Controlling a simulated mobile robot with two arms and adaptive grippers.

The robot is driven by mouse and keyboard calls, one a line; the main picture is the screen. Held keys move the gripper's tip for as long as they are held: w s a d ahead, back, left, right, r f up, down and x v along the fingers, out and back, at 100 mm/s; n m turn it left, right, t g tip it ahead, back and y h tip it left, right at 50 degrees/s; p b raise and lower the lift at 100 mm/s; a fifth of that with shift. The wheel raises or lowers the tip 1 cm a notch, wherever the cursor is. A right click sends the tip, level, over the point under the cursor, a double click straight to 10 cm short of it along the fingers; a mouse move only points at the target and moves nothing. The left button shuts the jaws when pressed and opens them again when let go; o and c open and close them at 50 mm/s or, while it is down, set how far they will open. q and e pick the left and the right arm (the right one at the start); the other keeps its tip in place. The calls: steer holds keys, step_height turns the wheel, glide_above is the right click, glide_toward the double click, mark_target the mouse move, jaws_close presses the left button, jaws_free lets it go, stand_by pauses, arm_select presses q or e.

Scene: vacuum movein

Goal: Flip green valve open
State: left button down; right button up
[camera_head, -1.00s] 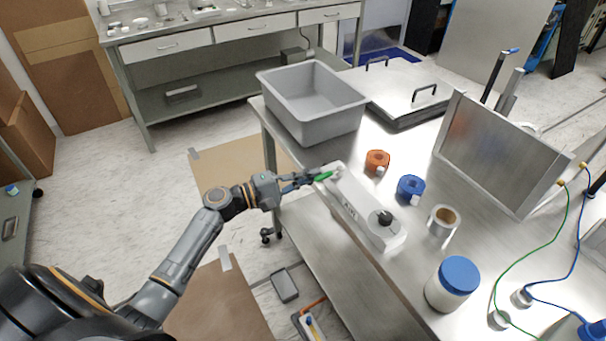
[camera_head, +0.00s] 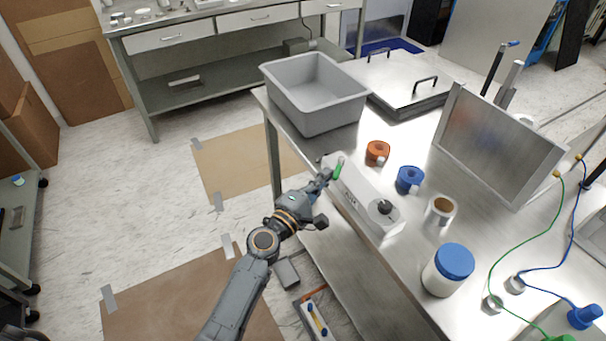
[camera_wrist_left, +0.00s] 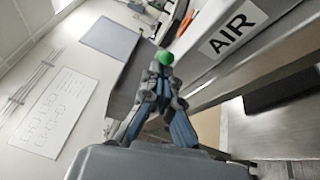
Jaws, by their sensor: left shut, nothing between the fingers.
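The green valve handle (camera_head: 339,168) is at the far left end of the white box marked AIR (camera_head: 352,198). In the head view the handle stands out upward in the picture, beside my left gripper (camera_head: 329,177). In the left wrist view the green end (camera_wrist_left: 165,57) shows just beyond the fingertips of my left gripper (camera_wrist_left: 163,72). The fingers are shut with nothing between them. They are close to the handle; I cannot tell if they touch it. My right gripper is not in view.
The box lies along the table's left edge with a black knob (camera_head: 385,207) on top. A grey bin (camera_head: 318,120) stands behind. Orange tape (camera_head: 377,153), blue tape (camera_head: 409,180), a silver roll (camera_head: 440,213) and a blue-lidded jar (camera_head: 448,270) stand to the right.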

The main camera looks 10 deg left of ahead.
arm_select(q)
steer(key=shift+s+d, duration=0.2)
steer(key=shift+d, duration=0.45)
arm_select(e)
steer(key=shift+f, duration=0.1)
arm_select(q)
steer(key=shift+f, duration=0.1)
